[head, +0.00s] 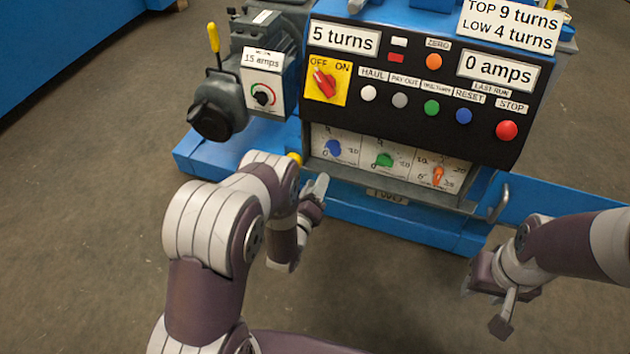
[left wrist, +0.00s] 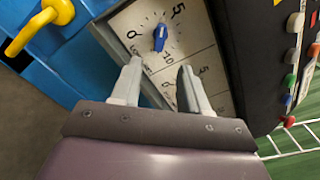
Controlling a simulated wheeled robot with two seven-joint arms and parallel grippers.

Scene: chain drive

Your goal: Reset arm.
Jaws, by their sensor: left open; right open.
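My left gripper (head: 318,188) is near the lower left of the control box, in front of the recessed dial panel (head: 385,160). In the left wrist view my left gripper (left wrist: 157,78) is open and empty. Its fingers point towards the blue dial (left wrist: 160,37), with a visible gap to it; that dial also shows in the head view (head: 333,147). My right gripper (head: 488,305) hangs at the lower right, away from the machine. It is open and I see nothing in it; its fingers are partly hidden by its arm.
The black control panel (head: 400,118) carries several buttons and a red switch (head: 325,83) on a yellow plate. A metal handle (head: 497,203) sticks out at the lower right. A yellow hook (left wrist: 50,20) is left of my left fingers. The floor (head: 100,200) at left is clear.

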